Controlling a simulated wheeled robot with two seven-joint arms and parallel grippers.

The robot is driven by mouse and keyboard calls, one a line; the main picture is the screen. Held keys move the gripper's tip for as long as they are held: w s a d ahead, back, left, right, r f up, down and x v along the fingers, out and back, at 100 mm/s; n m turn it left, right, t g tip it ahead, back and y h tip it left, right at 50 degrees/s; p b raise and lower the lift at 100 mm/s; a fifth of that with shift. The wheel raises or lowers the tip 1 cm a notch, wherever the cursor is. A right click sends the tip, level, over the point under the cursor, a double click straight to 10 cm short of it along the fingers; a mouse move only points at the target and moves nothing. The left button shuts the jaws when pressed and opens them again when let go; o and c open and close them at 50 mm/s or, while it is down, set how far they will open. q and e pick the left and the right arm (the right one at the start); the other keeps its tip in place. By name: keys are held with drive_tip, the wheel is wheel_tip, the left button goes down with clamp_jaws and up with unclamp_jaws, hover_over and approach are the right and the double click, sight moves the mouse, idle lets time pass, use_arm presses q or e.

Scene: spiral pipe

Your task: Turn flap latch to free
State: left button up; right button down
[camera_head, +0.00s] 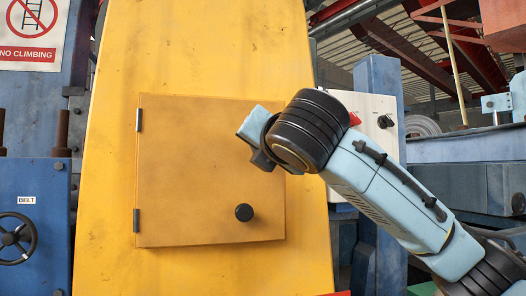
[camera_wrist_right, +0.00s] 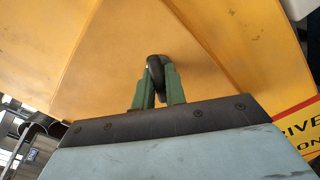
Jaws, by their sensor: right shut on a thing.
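The yellow flap (camera_head: 190,170) is a square door on a yellow housing, with hinges along its left edge. It looks flat against the housing. A round black knob (camera_head: 244,212) sits at its lower right. My right gripper (camera_head: 262,142) reaches the flap's upper right edge, and my wrist hides that area in the head view. In the right wrist view, my two green fingers (camera_wrist_right: 157,82) are closed on a dark rounded piece, the flap latch (camera_wrist_right: 156,66), against the yellow surface. The latch's exact angle is hard to tell. My left gripper is not in view.
A blue box with a handwheel (camera_head: 13,240) stands at the left, below a no-climbing sign (camera_head: 30,33). A white panel with a knob (camera_head: 372,115) and a blue post (camera_head: 380,80) stand behind my right arm. The flap's front is clear at its left and bottom.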

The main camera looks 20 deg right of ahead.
drive_tip(key=m+b, duration=0.1)
drive_tip(key=m, duration=0.4)
drive_tip(key=shift+m+b, duration=0.3)
drive_tip(key=shift+b, duration=0.1)
drive_tip(key=m+b, duration=0.1)
drive_tip(key=m, duration=0.4)
drive_tip(key=shift+r+b, duration=0.1)
drive_tip(key=shift+b, duration=0.3)
drive_tip(key=shift+m, duration=0.4)
drive_tip(key=c, duration=1.4)
unclamp_jaws()
drive_tip(key=shift+c, duration=0.2)
drive_tip(key=shift+s, duration=0.1)
drive_tip(key=s+b, duration=0.5)
drive_tip(key=s, duration=0.8)
drive_tip(key=shift+a, duration=0.25)
drive_tip(key=shift+s, duration=0.1)
